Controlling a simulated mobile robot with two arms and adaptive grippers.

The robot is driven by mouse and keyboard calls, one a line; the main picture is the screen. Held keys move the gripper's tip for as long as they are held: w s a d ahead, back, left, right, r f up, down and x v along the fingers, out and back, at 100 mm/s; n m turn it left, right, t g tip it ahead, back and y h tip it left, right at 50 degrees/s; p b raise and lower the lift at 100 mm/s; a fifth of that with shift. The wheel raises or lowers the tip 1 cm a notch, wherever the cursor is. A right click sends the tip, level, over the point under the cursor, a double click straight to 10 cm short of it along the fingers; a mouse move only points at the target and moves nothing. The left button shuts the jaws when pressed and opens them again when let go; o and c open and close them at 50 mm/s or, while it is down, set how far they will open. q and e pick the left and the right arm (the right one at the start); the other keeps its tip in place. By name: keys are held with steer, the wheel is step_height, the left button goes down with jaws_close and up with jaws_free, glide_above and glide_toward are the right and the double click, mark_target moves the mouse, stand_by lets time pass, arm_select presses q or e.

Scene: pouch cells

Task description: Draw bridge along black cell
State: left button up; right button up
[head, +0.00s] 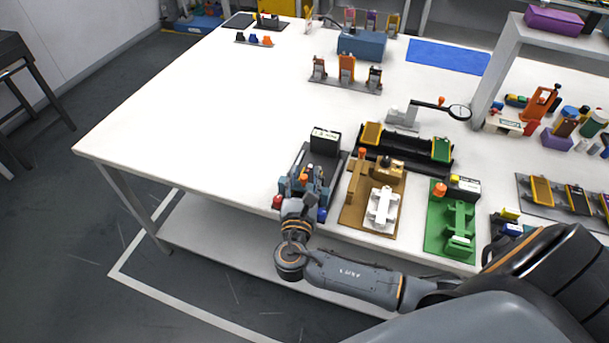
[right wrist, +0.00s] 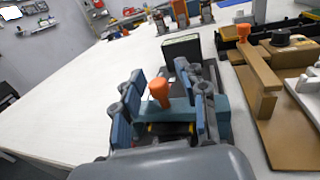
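A blue bridge (right wrist: 182,112) with an upright orange knob (right wrist: 159,90) shows in the right wrist view. It belongs to a dark grey fixture (head: 333,164) at the table's front edge in the head view. My right gripper (head: 311,180) is over this fixture. In the right wrist view its fingers (right wrist: 165,98) are spread, one on each side of the knob, with visible gaps to it. A dark strip with a yellow patch shows under the bridge; I cannot tell whether this is the black cell. The gripper hides much of the fixture. My left gripper is out of view.
A black block (head: 325,142) stands at the fixture's far end. A brown fixture (head: 356,207) with a white part and a green fixture (head: 437,225) stand to the right. The table (head: 210,125) is clear to the left.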

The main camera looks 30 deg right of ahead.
steer(key=shift+s+a, duration=0.1)
steer(key=v, duration=1.1)
steer(key=shift+s+a, duration=0.2)
steer(key=shift+s, duration=0.15)
